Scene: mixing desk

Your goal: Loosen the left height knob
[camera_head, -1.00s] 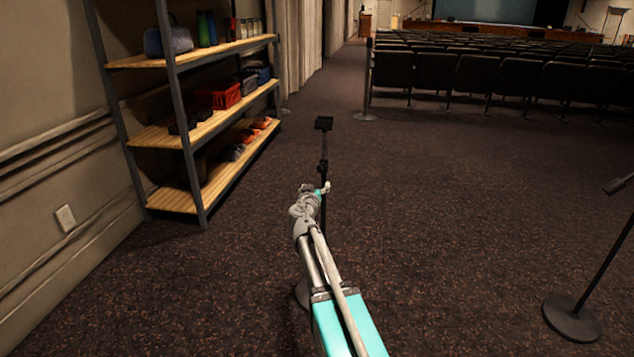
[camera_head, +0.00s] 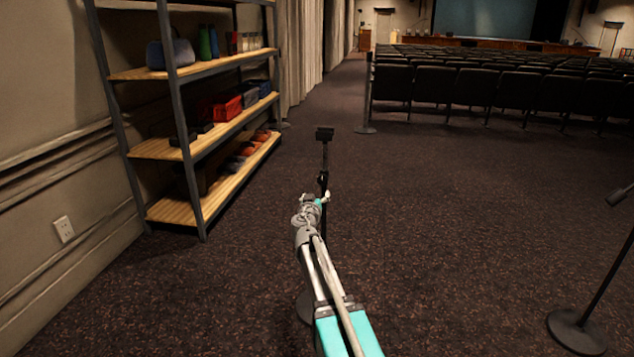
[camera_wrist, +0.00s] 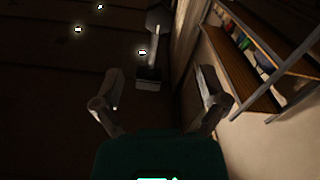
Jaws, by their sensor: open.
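A thin black stand (camera_head: 325,155) with a flat dark head (camera_head: 324,133) rises upright near the middle of the head view. A dark collar (camera_head: 323,179) shows on its pole. I cannot make out the height knob there. My gripper (camera_head: 323,197) is close to the pole just below this collar; I cannot tell whether it touches. In the wrist view my gripper (camera_wrist: 160,98) has its two fingers wide apart, with nothing held between them.
A second stand with a round base (camera_head: 577,331) is at the right edge. A metal shelf unit (camera_head: 210,145) with wooden boards stands along the left wall. Rows of dark chairs (camera_head: 480,85) fill the back. Open carpet (camera_head: 440,220) lies between.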

